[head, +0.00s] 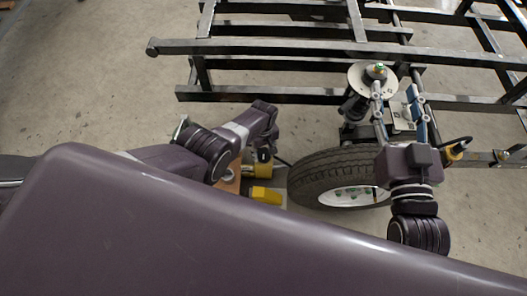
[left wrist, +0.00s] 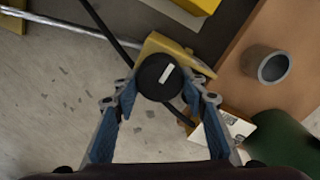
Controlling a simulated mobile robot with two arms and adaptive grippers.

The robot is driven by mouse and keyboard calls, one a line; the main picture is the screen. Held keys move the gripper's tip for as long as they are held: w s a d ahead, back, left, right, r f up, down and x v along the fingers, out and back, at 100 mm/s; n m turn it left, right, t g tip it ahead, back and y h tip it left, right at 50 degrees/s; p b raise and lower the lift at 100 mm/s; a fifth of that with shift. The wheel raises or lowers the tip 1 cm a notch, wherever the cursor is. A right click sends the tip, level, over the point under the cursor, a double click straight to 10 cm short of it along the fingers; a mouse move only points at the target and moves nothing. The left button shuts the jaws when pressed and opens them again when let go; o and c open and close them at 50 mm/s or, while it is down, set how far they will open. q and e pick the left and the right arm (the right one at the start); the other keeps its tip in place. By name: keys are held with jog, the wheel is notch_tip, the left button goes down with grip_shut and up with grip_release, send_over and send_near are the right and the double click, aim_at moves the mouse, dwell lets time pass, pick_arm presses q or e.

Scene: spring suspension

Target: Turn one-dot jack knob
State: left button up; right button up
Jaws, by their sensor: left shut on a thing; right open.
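In the left wrist view a round black knob (left wrist: 158,77) with a white bar mark on top sits on a yellow jack part (left wrist: 158,45). My left gripper (left wrist: 160,82) has its two blue fingers on either side of the knob and is shut on it. In the head view the left arm reaches down beside the wheel, near the yellow jack parts (head: 266,195); the knob is hidden there. My right gripper (head: 394,90) is open, its fingers pointing at the frame next to a round plate (head: 366,84) with a green-topped centre.
A tyre (head: 320,172) lies between my arms, below a black metal frame (head: 300,47). In the left wrist view a brown board (left wrist: 262,30) carries a grey cylinder (left wrist: 273,66), with a dark green object (left wrist: 282,143) below. A black cable runs past the knob. Open floor lies left.

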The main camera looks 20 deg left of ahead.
aim_at(263, 153)
pick_arm(q)
jog(key=shift+n, duration=0.5)
jog(key=o, duration=1.2)
jog(key=shift+c, duration=0.2)
jog(key=shift+r, duration=0.15)
jog(key=shift+r, duration=0.4)
notch_tip(263, 153, up, 11)
jog(key=shift+s+f, duration=0.1)
